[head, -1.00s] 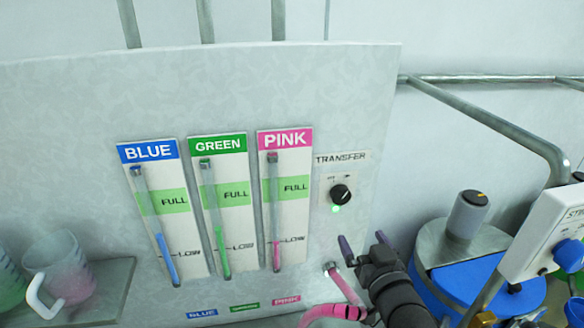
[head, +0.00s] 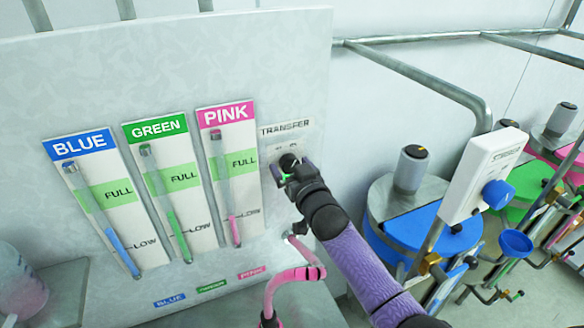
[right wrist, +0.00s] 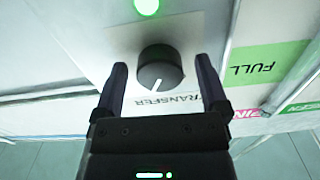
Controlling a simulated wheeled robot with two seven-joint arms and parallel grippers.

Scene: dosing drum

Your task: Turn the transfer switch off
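The transfer switch is a round black knob (head: 287,160) on a white plate under the TRANSFER label, at the right of the panel. In the right wrist view the knob (right wrist: 158,68) shows upside down, its white pointer line aimed at the label and slightly left. A green lamp (right wrist: 146,6) beside the knob is lit. My right gripper (head: 291,171) is at the switch. In the right wrist view its fingers (right wrist: 161,72) are open, one on each side of the knob, with visible gaps. Contact is not seen. My left gripper is not in view.
BLUE, GREEN and PINK level gauges (head: 230,175) stand left of the switch. A pink hose (head: 290,272) runs below my right arm. A blue-lidded drum (head: 420,222) and a white box with a blue knob (head: 483,175) stand to the right.

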